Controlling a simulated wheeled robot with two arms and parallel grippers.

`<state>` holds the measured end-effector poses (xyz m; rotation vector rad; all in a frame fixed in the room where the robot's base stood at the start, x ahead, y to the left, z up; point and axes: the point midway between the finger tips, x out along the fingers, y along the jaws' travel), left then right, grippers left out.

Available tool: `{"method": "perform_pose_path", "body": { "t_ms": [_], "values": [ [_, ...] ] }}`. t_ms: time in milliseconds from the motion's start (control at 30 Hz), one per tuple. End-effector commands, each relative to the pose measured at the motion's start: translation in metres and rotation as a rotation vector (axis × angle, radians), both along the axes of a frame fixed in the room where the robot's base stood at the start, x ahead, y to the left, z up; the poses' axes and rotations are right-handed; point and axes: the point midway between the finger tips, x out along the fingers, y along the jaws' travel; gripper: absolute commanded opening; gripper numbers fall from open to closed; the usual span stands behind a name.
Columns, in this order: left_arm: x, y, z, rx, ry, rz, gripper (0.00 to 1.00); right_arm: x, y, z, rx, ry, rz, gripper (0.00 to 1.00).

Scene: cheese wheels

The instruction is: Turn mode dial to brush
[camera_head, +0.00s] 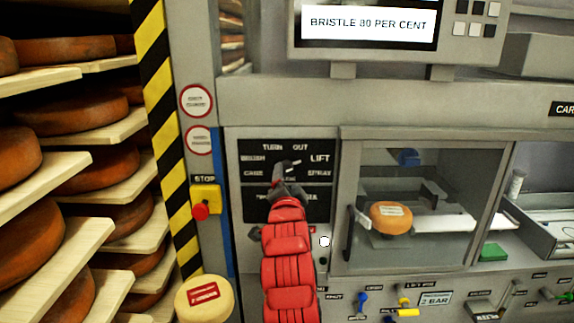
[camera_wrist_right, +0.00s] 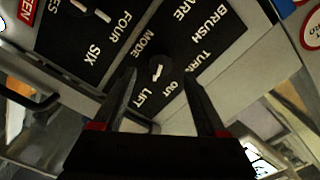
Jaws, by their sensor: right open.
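The mode dial (camera_wrist_right: 156,69) is a small dark knob with a white pointer on a black label panel. Its pointer appears to lie toward LIFT. The BRUSH label (camera_wrist_right: 208,25) shows in the right wrist view, and in the head view it is at the panel's left (camera_head: 253,158). My right gripper (camera_wrist_right: 160,74) is open, its two dark fingers on either side of the dial in that view; contact cannot be told. In the head view the right gripper (camera_head: 284,178) reaches the panel from below and partly covers the dial and labels. My left gripper is out of view.
A lower panel with another dial (camera_wrist_right: 100,14) sits close by. A glazed chamber (camera_head: 348,215) with a cheese wheel (camera_head: 391,217) is right of the panel. A red stop button (camera_head: 201,210) and striped post (camera_head: 160,110) stand left. A screen (camera_head: 367,24) reads BRISTLE 80 PER CENT.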

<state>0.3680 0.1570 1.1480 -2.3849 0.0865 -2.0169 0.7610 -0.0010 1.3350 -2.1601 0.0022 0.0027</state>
Motion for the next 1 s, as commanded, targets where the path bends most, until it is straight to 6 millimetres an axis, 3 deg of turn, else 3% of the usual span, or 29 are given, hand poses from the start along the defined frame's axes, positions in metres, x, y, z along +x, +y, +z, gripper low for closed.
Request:
{"method": "perform_pose_path", "body": {
  "t_ms": [100,300,700,1000],
  "values": [
    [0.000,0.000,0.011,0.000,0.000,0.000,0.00,0.020,-0.001,0.002,-0.002,0.004,-0.001,0.74],
    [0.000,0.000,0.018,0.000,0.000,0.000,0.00,0.040,0.000,0.002,-0.001,0.000,0.000,0.74],
    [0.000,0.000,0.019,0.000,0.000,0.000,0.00,0.045,0.000,0.001,0.001,-0.003,0.001,0.74],
    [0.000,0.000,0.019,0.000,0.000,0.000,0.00,0.045,0.000,0.001,0.000,-0.003,0.001,0.22]
  ]
}}
